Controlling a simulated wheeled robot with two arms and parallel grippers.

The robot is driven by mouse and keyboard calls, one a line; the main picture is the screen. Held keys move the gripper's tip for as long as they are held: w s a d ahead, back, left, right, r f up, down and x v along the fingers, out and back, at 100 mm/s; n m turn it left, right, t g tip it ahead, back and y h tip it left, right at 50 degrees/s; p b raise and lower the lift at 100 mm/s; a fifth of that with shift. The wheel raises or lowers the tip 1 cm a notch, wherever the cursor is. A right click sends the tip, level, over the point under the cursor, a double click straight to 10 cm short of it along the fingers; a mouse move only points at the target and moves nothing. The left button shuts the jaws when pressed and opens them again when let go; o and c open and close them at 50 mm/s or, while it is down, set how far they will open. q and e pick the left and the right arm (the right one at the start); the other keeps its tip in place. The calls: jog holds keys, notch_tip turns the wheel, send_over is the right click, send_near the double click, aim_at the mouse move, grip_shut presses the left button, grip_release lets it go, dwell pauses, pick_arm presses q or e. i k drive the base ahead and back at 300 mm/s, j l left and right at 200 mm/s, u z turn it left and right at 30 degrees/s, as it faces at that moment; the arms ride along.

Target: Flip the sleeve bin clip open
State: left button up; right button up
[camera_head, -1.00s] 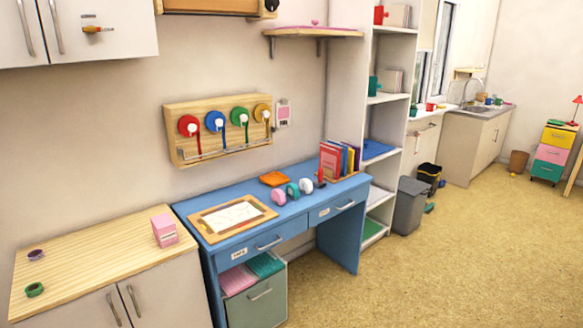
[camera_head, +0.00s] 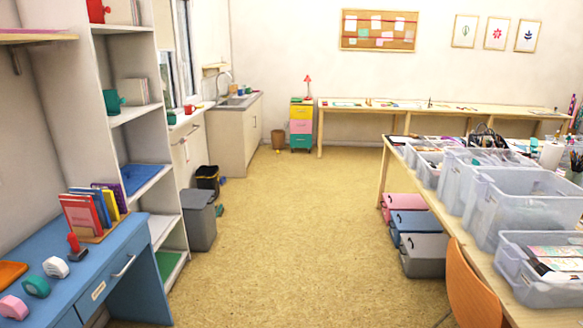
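Several clear plastic bins stand on the long wooden table at the right. The nearest clear bin (camera_head: 540,272) holds flat printed packets. A larger clear bin (camera_head: 525,207) stands behind it, with smaller clear bins (camera_head: 432,165) farther back. Neither of my grippers is in view.
An orange chair (camera_head: 473,287) stands at the table's near side. Pink, blue and grey drawer boxes (camera_head: 424,252) sit under the table. The blue desk (camera_head: 128,245), shelf unit (camera_head: 130,117) and grey bin (camera_head: 199,222) line the left. The middle floor (camera_head: 290,230) is clear.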

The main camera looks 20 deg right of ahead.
aim_at(451, 155)
jog(key=i+l+z, duration=0.1)
jog(key=i+z, duration=0.15)
jog(key=z, duration=0.15)
jog(key=i+z, duration=0.55)
jog(key=z, duration=0.25)
jog(key=i+j+z, duration=0.2)
jog(key=z, duration=0.2)
jog(key=i+j+z, duration=0.15)
jog(key=i+j, duration=0.2)
jog(key=i, duration=0.25)
jog(key=i+j+z, duration=0.1)
jog(key=i+j, duration=0.3)
jog(key=i, duration=0.2)
